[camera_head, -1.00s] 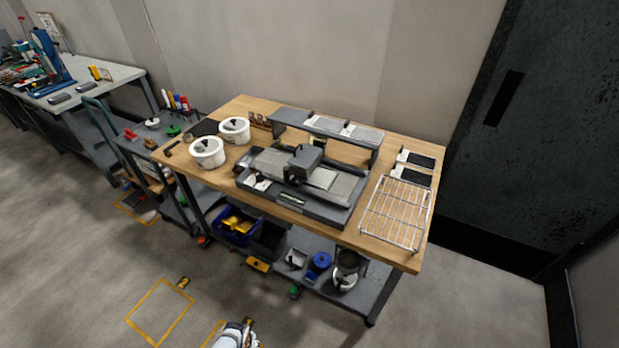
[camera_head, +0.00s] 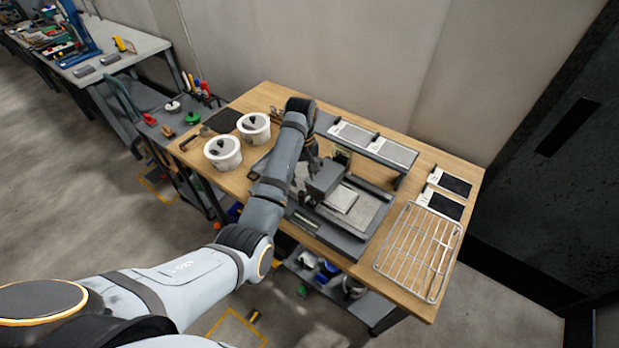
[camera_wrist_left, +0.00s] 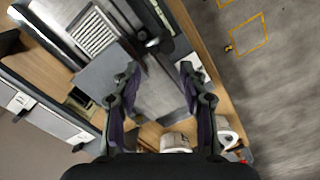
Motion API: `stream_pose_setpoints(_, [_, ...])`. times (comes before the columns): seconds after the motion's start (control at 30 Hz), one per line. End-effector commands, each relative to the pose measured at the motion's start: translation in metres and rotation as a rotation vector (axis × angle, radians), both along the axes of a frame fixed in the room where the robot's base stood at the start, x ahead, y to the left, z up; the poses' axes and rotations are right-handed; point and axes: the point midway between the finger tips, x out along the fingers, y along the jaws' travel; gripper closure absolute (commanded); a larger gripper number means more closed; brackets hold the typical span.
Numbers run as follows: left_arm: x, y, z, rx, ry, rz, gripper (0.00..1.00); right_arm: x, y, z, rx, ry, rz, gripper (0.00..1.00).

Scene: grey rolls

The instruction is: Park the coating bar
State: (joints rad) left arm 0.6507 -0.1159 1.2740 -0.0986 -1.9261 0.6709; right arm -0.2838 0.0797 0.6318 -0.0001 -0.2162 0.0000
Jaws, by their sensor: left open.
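The coating machine (camera_head: 372,215) sits on the wooden bench, with a dark grey carriage block (camera_head: 328,178) across its bed and a pale plate (camera_head: 341,199) beside it. My left arm reaches over the machine's left side, and my left gripper (camera_head: 312,163) hangs near the carriage, partly hidden by the wrist. In the left wrist view the left gripper (camera_wrist_left: 160,66) is open, with nothing seen held between its fingers. The grey carriage (camera_wrist_left: 105,72) lies beside one finger and the bare bed (camera_wrist_left: 160,93) shows between them. I cannot clearly pick out the coating bar. My right gripper is not in view.
Two white pots (camera_head: 223,153) stand left of my arm. A grey raised shelf (camera_head: 396,152) with pale plates runs behind the machine. A wire rack (camera_head: 420,250) and two dark-and-white plates (camera_head: 440,204) lie at the right. A narrow wooden strip is free between machine and rack.

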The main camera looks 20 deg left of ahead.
Motion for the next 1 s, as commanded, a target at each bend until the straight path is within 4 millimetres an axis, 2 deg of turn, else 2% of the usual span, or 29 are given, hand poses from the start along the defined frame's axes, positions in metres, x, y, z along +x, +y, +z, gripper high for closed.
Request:
stream_pose_setpoints(0.03, [0.0, 0.0, 0.001, -0.001, 0.001, 0.0, 0.57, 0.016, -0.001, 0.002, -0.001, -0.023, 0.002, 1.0])
stream_pose_setpoints(0.1, [0.0, 0.0, 0.001, -0.001, 0.001, 0.0, 0.57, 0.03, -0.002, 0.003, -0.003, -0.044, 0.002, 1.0])
stream_pose_setpoints(0.17, [0.0, 0.0, -0.001, 0.0, 0.002, 0.0, 0.57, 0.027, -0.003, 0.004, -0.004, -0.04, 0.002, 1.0])
stream_pose_setpoints(0.27, [-0.001, 0.0, -0.01, 0.0, 0.004, -0.001, 0.57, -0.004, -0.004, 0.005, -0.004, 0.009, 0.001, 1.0])
stream_pose_setpoints(0.3, [-0.001, 0.0, -0.017, 0.0, 0.005, -0.001, 0.57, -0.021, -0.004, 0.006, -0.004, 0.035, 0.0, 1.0])
stream_pose_setpoints(0.4, [-0.002, 0.0, -0.038, 0.001, 0.006, -0.001, 0.57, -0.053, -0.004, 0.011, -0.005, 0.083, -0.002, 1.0])
stream_pose_setpoints(0.47, [-0.003, 0.0, -0.051, 0.001, 0.006, -0.001, 0.57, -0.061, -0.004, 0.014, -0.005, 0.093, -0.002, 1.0])
stream_pose_setpoints(0.57, [-0.003, 0.0, -0.073, 0.001, 0.004, -0.002, 0.57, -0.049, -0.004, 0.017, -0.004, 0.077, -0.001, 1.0])
stream_pose_setpoints(0.7, [-0.003, 0.0, -0.094, 0.0, 0.002, -0.002, 0.57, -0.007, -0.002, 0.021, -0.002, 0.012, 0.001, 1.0])
stream_pose_setpoints(0.8, [-0.003, 0.0, -0.102, -0.001, 0.001, -0.001, 0.57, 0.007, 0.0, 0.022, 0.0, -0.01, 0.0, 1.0])
stream_pose_setpoints(0.9, [-0.003, 0.0, -0.105, 0.0, 0.0, -0.001, 0.57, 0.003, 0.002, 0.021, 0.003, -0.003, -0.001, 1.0])
stream_pose_setpoints(1.0, [-0.003, 0.0, -0.105, -0.001, -0.001, -0.001, 0.57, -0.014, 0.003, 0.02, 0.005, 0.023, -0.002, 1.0])
